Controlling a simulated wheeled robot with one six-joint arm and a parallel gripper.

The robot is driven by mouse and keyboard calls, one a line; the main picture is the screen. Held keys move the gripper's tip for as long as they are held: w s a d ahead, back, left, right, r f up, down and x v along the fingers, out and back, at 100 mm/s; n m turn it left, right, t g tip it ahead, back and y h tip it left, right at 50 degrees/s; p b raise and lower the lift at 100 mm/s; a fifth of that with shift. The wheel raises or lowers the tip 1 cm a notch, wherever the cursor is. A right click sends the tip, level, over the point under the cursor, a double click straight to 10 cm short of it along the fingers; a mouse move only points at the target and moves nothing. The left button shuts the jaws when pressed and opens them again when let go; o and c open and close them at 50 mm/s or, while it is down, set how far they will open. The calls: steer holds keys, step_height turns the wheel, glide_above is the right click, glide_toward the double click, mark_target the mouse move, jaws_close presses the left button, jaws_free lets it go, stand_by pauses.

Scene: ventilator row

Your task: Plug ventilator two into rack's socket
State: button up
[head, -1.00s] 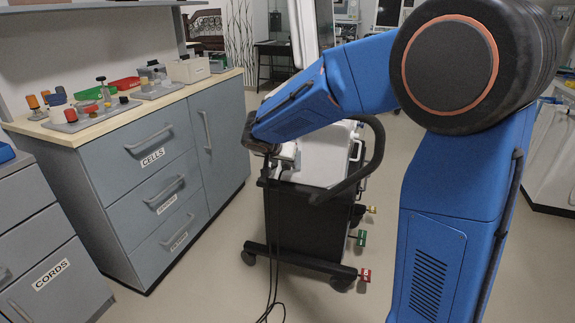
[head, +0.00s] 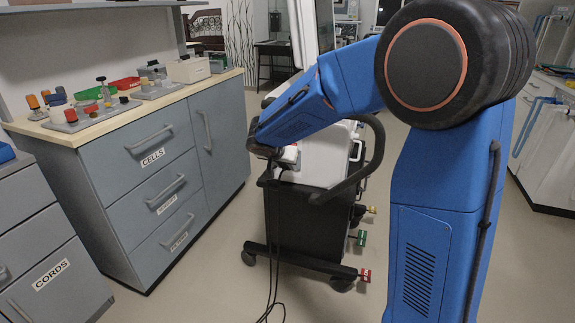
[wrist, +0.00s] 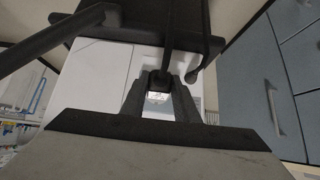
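A wheeled cart with a black body (head: 308,225) and a white top section (head: 325,160) stands in the middle of the head view. My gripper (wrist: 160,95) appears shut on a black plug (wrist: 160,80) with a dark cord rising from it in the wrist view. In the head view my gripper (head: 265,150) is at the cart's left top edge, beside a small white block with a red mark (head: 290,155). Dark cords (head: 274,250) hang from there to the floor. My arm hides part of the cart. No rack socket or ventilator number can be made out.
Blue-grey drawers (head: 155,190) with a loaded wooden counter stand left of the cart. A drawer marked CORDS (head: 50,275) is at lower left. Red (head: 365,274), green (head: 361,238) and yellow (head: 371,210) tags stick out at the cart's right.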

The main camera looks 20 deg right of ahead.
jaws_close()
steer(key=shift+s+a, duration=0.2)
steer(key=shift+s+a, duration=0.65)
steer(key=shift+s, duration=0.35)
steer(key=shift+s+a, duration=0.6)
steer(key=shift+s, duration=0.35)
